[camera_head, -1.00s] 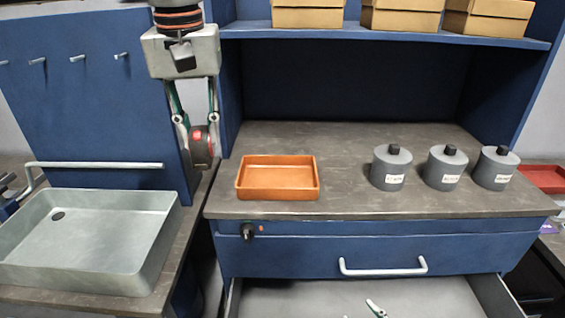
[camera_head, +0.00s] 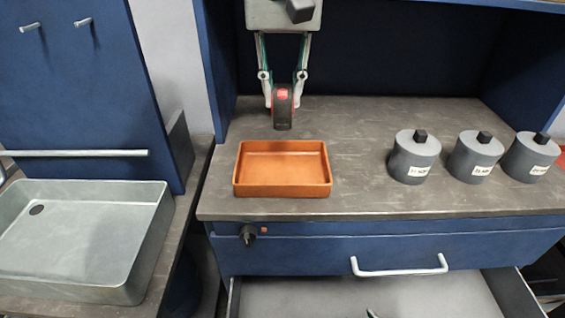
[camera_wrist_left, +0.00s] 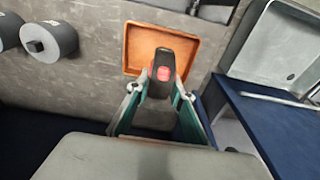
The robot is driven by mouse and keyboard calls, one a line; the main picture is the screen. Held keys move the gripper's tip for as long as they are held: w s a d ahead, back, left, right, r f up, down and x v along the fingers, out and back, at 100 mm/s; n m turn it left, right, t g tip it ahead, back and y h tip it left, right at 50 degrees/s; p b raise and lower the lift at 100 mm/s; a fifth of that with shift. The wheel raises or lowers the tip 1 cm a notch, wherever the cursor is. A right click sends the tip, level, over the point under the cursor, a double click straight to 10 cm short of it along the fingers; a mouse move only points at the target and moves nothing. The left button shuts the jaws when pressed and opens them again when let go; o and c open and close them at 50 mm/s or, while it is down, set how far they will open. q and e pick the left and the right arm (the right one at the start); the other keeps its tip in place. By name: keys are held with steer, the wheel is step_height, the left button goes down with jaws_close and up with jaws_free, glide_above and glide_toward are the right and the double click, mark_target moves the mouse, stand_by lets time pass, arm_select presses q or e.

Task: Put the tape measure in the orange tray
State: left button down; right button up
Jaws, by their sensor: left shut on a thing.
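The tape measure (camera_head: 283,108) is black with a red patch and hangs upright between the fingers of my left gripper (camera_head: 282,92), which is shut on it. In the head view it is just behind the orange tray (camera_head: 326,186) and looks held above the worktop. The orange tray is empty and sits on the worktop near its left front. In the left wrist view the tape measure (camera_wrist_left: 162,74) overlaps the near part of the orange tray (camera_wrist_left: 135,40), between the fingertips of the left gripper (camera_wrist_left: 163,82). My right gripper is not in view.
Three grey weights with black knobs (camera_head: 414,157) stand on the worktop (camera_head: 350,130) right of the tray, with clear surface between. A grey metal basin (camera_head: 90,285) is at the left. The drawer (camera_head: 350,300) below the worktop is open. A blue panel (camera_head: 80,90) stands left.

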mark_target(282, 111)
arm_select(q)
step_height(282, 111, down, 15)
steer(key=shift+w+f+b, duration=0.1)
steer(key=shift+f+b, duration=0.05)
steer(key=shift+b, duration=0.25)
steer(key=shift+f, duration=0.1)
steer(key=c, duration=1.8)
jaws_free()
steer(key=shift+o, duration=0.2)
steer(key=r, duration=0.4)
steer(key=s+r, duration=0.1)
steer(key=r, duration=0.7)
steer(key=shift+s, duration=0.25)
